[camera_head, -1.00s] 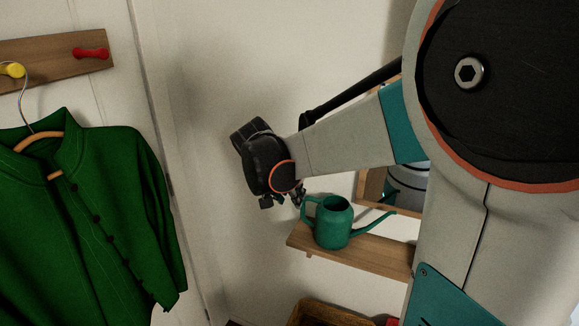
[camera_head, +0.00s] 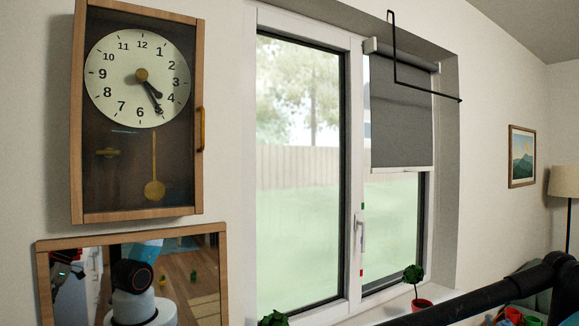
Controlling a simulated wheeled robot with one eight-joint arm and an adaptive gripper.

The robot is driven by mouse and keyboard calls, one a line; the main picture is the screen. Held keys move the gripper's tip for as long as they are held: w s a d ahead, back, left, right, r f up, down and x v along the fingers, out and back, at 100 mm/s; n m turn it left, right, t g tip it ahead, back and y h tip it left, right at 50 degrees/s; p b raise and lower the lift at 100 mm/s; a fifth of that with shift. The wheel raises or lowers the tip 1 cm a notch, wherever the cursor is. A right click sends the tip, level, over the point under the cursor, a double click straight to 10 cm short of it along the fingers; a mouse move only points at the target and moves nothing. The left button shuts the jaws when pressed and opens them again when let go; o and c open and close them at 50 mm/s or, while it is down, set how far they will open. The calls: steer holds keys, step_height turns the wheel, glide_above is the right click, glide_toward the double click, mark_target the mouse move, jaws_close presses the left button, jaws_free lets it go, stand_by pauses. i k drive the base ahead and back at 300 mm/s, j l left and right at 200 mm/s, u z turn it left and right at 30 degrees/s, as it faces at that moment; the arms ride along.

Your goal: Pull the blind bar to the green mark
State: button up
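The grey roller blind (camera_head: 402,115) hangs partly down over the right window pane. Its white bottom bar (camera_head: 403,169) is about level and lies above the small green mark (camera_head: 362,206) on the window's middle post. A small red mark (camera_head: 361,272) is lower on the same post, below the white window handle (camera_head: 360,232). My gripper is not directly in view. A black rod-like part, probably of my arm, crosses the lower right corner.
A black bent rod (camera_head: 394,50) hangs in front of the blind's top. A potted plant (camera_head: 414,280) stands below the right pane. A wall clock (camera_head: 138,110) and a mirror (camera_head: 132,239) are at left. A picture (camera_head: 522,156) and lamp (camera_head: 564,181) are at right.

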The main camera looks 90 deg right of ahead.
mark_target(393, 150)
steer(key=z, duration=3.85)
